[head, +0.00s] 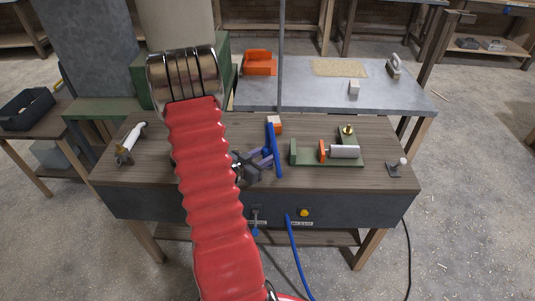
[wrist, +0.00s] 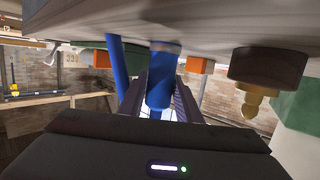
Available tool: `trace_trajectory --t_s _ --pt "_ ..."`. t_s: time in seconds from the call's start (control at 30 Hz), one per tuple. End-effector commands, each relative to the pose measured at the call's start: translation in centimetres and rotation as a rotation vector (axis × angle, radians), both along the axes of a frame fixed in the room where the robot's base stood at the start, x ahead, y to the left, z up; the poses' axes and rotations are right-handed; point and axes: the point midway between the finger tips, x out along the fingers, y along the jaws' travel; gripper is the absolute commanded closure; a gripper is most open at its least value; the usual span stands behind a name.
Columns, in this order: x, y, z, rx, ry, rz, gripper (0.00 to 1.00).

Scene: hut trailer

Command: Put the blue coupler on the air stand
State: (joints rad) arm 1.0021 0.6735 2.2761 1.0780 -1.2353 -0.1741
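The blue coupler (wrist: 160,88) is a short blue cylinder between my gripper's fingers in the wrist view; both fingers appear to touch its sides. My gripper (head: 262,160) is low over the middle of the wooden bench in the head view, where a small blue piece (head: 267,152) shows at its fingers. The likely air stand is the green-based fixture (head: 294,153) to the right, with a white cylinder, an orange disc and a brass fitting (head: 347,130). In the wrist view, which looks upside down, a brass fitting (wrist: 250,101) on a dark round base is right of the coupler.
A blue bar or hose (head: 274,150) lies just right of my gripper; another blue hose (head: 299,255) hangs at the bench front. A white-handled tool (head: 130,143) is at left, and a small knobbed fixture (head: 397,168) at right. A grey table (head: 300,93) stands behind.

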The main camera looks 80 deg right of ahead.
Motion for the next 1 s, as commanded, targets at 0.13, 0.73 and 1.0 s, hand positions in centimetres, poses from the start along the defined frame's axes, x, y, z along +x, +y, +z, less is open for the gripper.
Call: trace_trajectory --t_s 0.13,0.73,1.0 --pt "0.0 0.0 0.0 0.000 0.000 0.000 0.58" --pt "0.7 1.2 0.6 0.000 -0.001 0.003 0.53" --pt "2.4 4.5 1.5 -0.001 0.000 0.004 0.53"
